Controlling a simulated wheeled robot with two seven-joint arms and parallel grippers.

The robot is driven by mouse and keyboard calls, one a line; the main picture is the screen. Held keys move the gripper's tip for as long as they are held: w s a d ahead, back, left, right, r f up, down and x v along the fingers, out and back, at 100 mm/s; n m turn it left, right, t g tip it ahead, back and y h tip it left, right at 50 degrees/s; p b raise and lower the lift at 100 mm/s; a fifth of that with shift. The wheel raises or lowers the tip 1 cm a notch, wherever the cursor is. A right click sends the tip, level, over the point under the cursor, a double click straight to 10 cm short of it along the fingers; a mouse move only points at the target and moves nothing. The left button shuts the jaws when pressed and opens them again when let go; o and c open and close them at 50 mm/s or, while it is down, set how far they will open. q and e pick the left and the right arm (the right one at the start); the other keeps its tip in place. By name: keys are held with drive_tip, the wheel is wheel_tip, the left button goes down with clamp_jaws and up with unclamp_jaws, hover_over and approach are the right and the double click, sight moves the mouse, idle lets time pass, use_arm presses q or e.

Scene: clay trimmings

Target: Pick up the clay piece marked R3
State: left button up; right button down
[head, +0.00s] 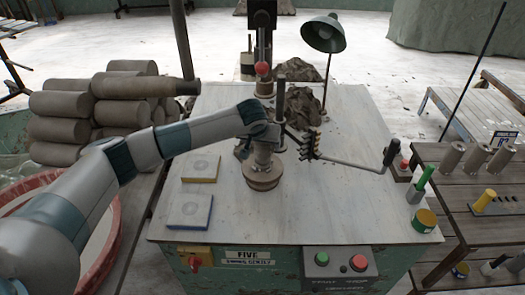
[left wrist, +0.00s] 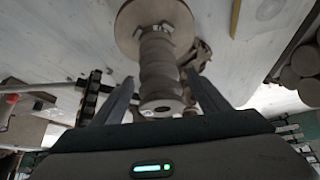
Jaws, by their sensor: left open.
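A ribbed grey-brown clay column (left wrist: 158,65) stands on a round disc (left wrist: 128,30) in the left wrist view; small pale tags show on it, but I cannot read R3 on any. In the head view the column (head: 263,157) rises from the disc (head: 263,181) mid-table, partly hidden by my arm. My left gripper (head: 266,137) is over the column's top. In the left wrist view its fingers (left wrist: 160,80) are apart, one on each side of the column's near end, with no clear contact. My right gripper is not in view.
Dark crumpled lumps (head: 299,98) lie behind the column. A crank with a black handle (head: 389,153) reaches right. A green lamp (head: 323,34) stands at the back. Two square tiles (head: 201,168) lie front left. Clay rolls (head: 60,104) are stacked left. The table's front right (head: 340,215) is clear.

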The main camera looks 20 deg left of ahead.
use_arm(q)
drive_tip(key=c, duration=1.5)
drive_tip(key=shift+r, duration=0.1)
drive_tip(key=shift+c, duration=0.4)
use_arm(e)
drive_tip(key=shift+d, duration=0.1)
